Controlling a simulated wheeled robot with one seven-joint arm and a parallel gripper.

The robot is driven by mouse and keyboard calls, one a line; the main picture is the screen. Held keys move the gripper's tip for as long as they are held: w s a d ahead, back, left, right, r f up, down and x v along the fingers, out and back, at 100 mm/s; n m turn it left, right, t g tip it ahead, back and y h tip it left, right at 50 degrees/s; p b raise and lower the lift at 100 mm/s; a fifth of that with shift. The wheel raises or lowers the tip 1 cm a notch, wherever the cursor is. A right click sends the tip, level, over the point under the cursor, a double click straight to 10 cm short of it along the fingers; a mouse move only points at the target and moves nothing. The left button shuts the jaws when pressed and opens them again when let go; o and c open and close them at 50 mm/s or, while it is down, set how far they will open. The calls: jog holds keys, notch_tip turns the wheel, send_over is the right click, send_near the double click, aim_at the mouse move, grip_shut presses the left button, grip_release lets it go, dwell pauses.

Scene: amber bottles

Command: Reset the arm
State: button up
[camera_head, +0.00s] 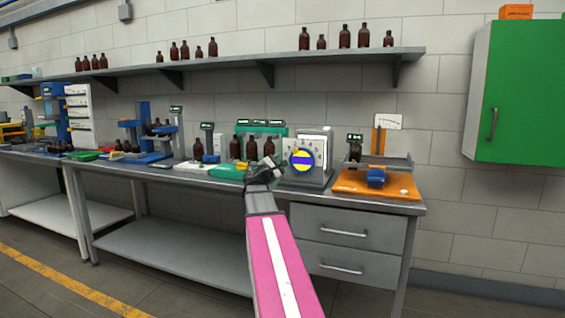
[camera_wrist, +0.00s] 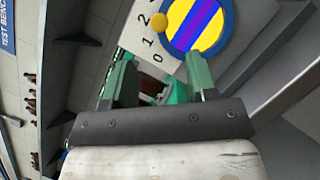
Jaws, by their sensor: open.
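My arm reaches up from the bottom of the head view, with a pink and white link. My gripper (camera_head: 268,168) is at the bench's front edge, just left of the grey device with a dial (camera_head: 303,160). In the wrist view my gripper (camera_wrist: 160,78) shows two green fingers spread apart with nothing held between them. The dial (camera_wrist: 198,25), yellow with blue and purple stripes, is beyond the fingers at upper right, with a numbered white plate around it. Whether a finger touches the device is not clear.
The workbench (camera_head: 360,204) carries several amber bottles (camera_head: 252,148), an orange tray (camera_head: 350,184) with a blue item, and green trays. A wall shelf (camera_head: 230,60) holds more bottles. A green cabinet (camera_head: 520,95) hangs at right. The floor in front is clear.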

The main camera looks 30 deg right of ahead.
dwell(0.3)
jog(key=s+a+f+m+g+y, duration=0.1)
jog(key=s+a+f+m+y, duration=0.3)
jog(key=f, duration=0.6)
jog(key=a+f+m+g+y, duration=0.1)
jog(key=a+f+g+y, duration=0.1)
jog(key=a+f, duration=0.5)
jog(key=s+a+f+m+g+y, duration=0.1)
jog(key=a+f+m+y, duration=0.15)
jog(key=f, duration=0.95)
jog(key=s+a+f+m+g+y, duration=0.1)
jog(key=s+a+f+y, duration=0.2)
jog(key=s+a+f, duration=0.2)
jog(key=s+a+f+m+g+y, duration=0.1)
jog(key=s+a+f+m+y, duration=0.1)
jog(key=s+a+f+y, duration=0.2)
jog(key=s+a+f+m+g+y, duration=0.1)
jog(key=s+a+f+g+y, duration=0.1)
jog(key=s+a+f, duration=0.3)
jog(key=a+f+y, duration=0.1)
jog(key=a+f, duration=0.3)
jog(key=a, duration=0.5)
jog(key=shift+s+f+m+y, duration=0.2)
jog(key=shift+s+m+y, duration=0.15)
